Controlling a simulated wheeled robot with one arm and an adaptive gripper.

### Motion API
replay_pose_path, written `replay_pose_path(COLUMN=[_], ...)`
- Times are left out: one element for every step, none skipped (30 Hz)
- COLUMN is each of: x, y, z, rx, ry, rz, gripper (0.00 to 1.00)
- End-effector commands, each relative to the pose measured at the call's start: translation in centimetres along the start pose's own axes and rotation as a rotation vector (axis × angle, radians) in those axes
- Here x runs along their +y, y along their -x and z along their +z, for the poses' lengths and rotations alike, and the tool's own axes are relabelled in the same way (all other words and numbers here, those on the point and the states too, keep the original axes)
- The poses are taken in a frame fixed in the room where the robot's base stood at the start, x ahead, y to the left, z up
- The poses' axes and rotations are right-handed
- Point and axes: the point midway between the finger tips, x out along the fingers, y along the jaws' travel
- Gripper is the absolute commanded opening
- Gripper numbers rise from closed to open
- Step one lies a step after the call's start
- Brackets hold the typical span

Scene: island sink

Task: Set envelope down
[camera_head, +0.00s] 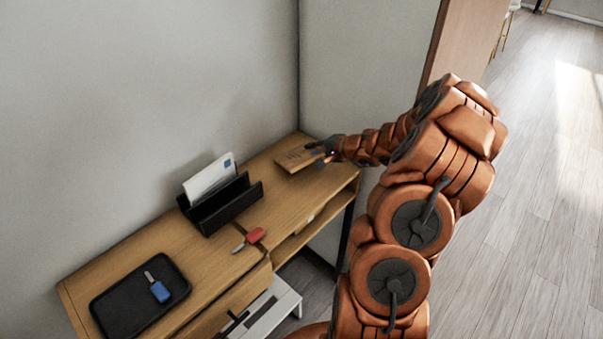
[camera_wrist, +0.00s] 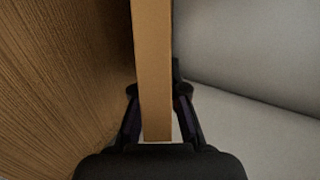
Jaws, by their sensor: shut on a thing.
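A brown envelope (camera_head: 297,157) is at the far right end of the wooden desk (camera_head: 150,243), near the wall corner. In the head view I cannot tell whether it touches the desk top or is just above it. My gripper (camera_head: 324,150) is at its right edge. In the wrist view my gripper (camera_wrist: 158,105) is shut on the envelope (camera_wrist: 152,60), which shows edge-on as a tan strip between the fingers. Wood grain fills the left of that view.
A black letter holder (camera_head: 222,206) with a white envelope (camera_head: 209,178) stands mid-desk. A key with a red head (camera_head: 256,235) lies in front of it. A black tray (camera_head: 140,297) with a blue-headed key (camera_head: 159,291) is at the near left. Walls close in the back and far end.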

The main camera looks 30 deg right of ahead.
Motion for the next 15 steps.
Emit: replay_pose_path(x=[-0.03, -0.03, -0.02, -0.02, -0.01, -0.02, -0.02, -0.02, -0.03, -0.02, -0.02, -0.02, -0.02, -0.02, -0.02], y=[0.01, 0.01, 0.01, 0.01, 0.01, 0.01, 0.01, 0.01, 0.01, 0.01, 0.01, 0.01, 0.01, 0.01, 0.02], z=[0.0, 0.01, 0.01, 0.01, 0.01, 0.01, 0.01, 0.01, 0.0, 0.0, 0.01, 0.01, 0.01, 0.01, 0.0], rx=[0.0, 0.0, 0.0, 0.0, 0.0, 0.0, 0.0, 0.0, 0.0, 0.0, 0.0, 0.0, 0.0, 0.0, 0.0], ry=[0.0, 0.0, 0.0, 0.0, 0.0, 0.0, 0.0, 0.0, 0.0, 0.0, 0.0, 0.0, -0.001, 0.0, 0.0], rz=[0.0, 0.0, 0.0, 0.0, 0.0, 0.0, 0.0, 0.0, 0.0, 0.0, 0.0, 0.0, 0.0, 0.0, 0.0], gripper=[0.0, 0.0, 0.14, 0.17, 0.2, 0.24, 0.27, 0.28, 0.28, 0.28, 0.28, 0.28, 0.28, 0.28, 0.28])
